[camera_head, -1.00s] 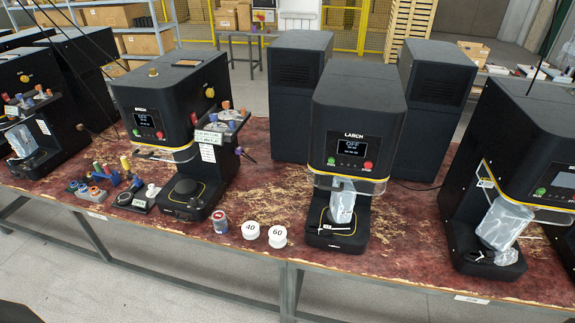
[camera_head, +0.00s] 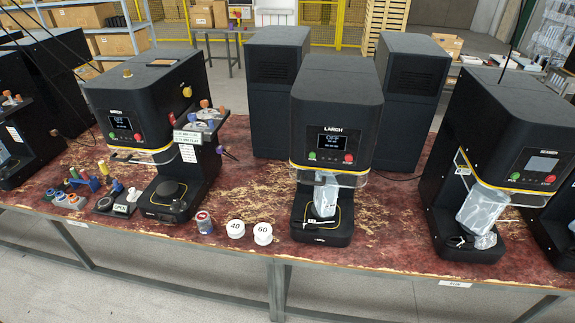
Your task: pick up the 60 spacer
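The 60 spacer (camera_head: 262,233) is a white round disc-like piece marked "60". It lies near the front edge of the red-brown worn table (camera_head: 380,248), left of the LARCH machine (camera_head: 337,110). A similar white spacer marked "40" (camera_head: 235,228) is just to its left, with a small gap between them. Neither of my grippers shows in the view.
The LARCH machine's base (camera_head: 322,225) is close on the right of the 60 spacer. Another black machine (camera_head: 145,110) stands to the left, with small coloured parts (camera_head: 85,188) beside it.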

